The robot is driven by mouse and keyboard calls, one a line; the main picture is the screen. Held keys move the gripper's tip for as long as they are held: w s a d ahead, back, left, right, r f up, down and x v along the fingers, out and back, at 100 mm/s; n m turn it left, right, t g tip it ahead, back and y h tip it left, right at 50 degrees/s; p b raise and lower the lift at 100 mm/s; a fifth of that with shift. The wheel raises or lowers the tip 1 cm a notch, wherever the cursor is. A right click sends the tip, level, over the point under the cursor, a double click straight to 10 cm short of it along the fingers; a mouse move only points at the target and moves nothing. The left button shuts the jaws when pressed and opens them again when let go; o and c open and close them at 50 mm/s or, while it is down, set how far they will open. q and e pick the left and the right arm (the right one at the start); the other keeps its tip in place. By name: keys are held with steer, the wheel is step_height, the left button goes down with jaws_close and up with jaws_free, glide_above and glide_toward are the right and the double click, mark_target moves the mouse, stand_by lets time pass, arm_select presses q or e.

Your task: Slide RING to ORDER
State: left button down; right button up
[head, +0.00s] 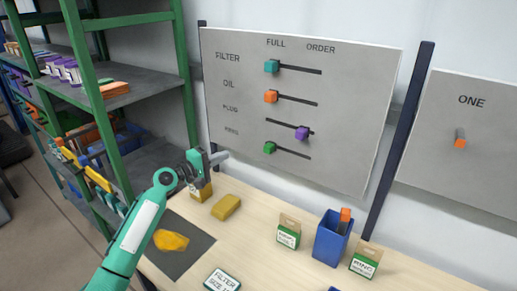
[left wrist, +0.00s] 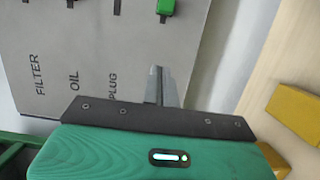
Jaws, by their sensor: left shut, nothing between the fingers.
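The grey board (head: 330,165) has FULL and ORDER columns and slotted rows. The green RING knob (head: 269,148) sits at the left, FULL end of the lowest slot. The teal FILTER knob (head: 272,66) and orange OIL knob (head: 271,97) are also at the left. The purple PLUG knob (head: 302,132) is towards the right. My left gripper (head: 223,156) is shut and empty, left of and slightly below the green knob, apart from it. In the left wrist view, the green knob (left wrist: 165,7) lies beyond the shut fingers (left wrist: 157,85). My right gripper is not in view.
The table (head: 255,245) below holds yellow blocks (head: 226,207), a yellow cloth (head: 171,240), small boxes (head: 288,232) and a blue bin (head: 331,240). A green shelf rack (head: 115,130) stands at the left. A second board (head: 480,110), marked ONE, is at the right.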

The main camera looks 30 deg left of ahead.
mark_target(270, 148)
arm_select(q)
steer(key=p+x, duration=0.2)
steer(key=x, duration=0.1)
steer(key=d+p+x, duration=0.1)
steer(key=p+x, duration=0.1)
steer(key=x, duration=0.2)
steer(key=s+d+p+x, duration=0.1)
steer(key=x, duration=0.2)
steer(key=shift+w+d+r+p, duration=0.2)
steer(key=shift+w+d+p, duration=0.1)
steer(key=shift+w+p, duration=0.1)
steer(key=shift+s+d+f, duration=0.1)
steer(key=shift+d+f, duration=0.1)
steer(key=shift+d, duration=0.45)
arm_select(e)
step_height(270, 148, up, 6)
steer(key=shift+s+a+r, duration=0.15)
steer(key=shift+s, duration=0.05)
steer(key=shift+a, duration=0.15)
